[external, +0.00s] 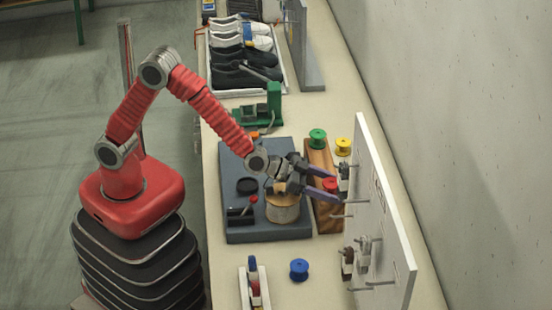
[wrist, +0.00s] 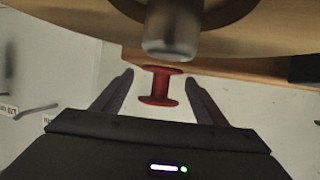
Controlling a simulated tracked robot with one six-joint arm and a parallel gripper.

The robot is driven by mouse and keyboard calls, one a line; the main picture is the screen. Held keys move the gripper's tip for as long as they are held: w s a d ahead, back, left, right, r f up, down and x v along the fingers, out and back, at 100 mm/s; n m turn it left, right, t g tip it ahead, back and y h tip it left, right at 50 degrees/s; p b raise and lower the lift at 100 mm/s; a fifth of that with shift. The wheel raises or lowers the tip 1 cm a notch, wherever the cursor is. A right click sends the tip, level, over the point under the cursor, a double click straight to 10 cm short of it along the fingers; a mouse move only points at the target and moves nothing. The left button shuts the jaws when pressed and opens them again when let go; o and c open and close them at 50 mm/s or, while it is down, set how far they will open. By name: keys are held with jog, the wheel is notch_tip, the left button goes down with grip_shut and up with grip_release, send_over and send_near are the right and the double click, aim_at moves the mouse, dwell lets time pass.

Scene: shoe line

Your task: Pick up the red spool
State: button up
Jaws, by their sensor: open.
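In the wrist view my gripper (wrist: 158,84) has one finger on each side of the spool, with a gap on both sides. I cannot tell how far forward the fingertips reach around it.
A green spool (external: 317,137) stands at the block's far end, with a yellow spool (external: 343,146) beside it. A white pegboard (external: 385,215) with hooks stands close right. A round wooden piece (external: 283,208) sits on the grey mat (external: 240,160). A blue spool (external: 299,268) stands nearer.

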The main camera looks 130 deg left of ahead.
jog(key=shift+c, duration=0.5)
jog(key=c, duration=1)
